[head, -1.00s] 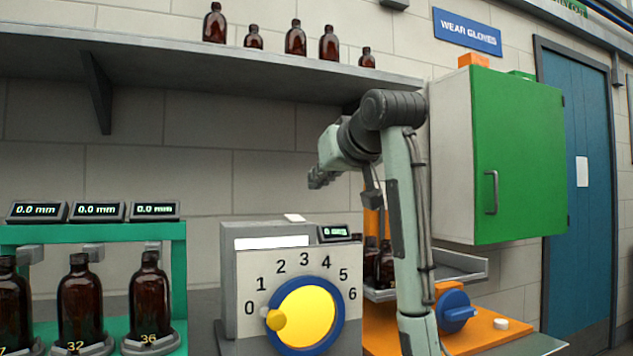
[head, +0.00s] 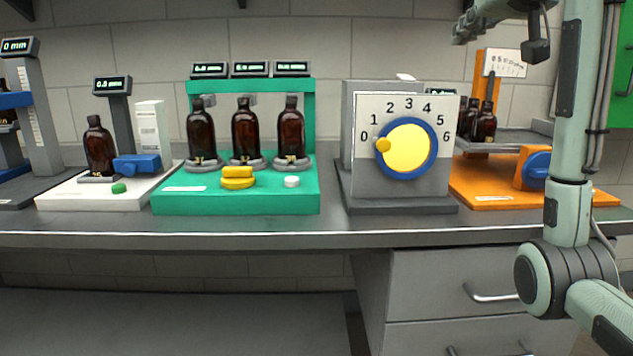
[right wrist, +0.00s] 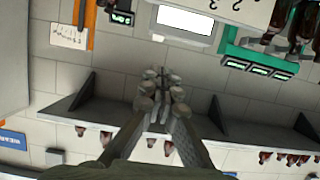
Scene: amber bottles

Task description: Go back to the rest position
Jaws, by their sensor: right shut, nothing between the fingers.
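My right gripper (head: 468,30) is at the top right of the head view, raised in front of the wall above the dial box and the orange station. In the right wrist view my right gripper (right wrist: 160,85) has its fingers together with nothing between them. It is clear of the bench and touches no object there. My right arm stands upright along the right side of the head view and covers part of the orange station. My left gripper is not in view.
The bench carries a white station (head: 60,196), a green station (head: 235,204) with amber bottles (head: 245,132), a dial box (head: 360,180) and an orange station (head: 480,185). A shelf (right wrist: 225,122) with bottles shows in the right wrist view. Drawers (head: 430,285) sit below the bench.

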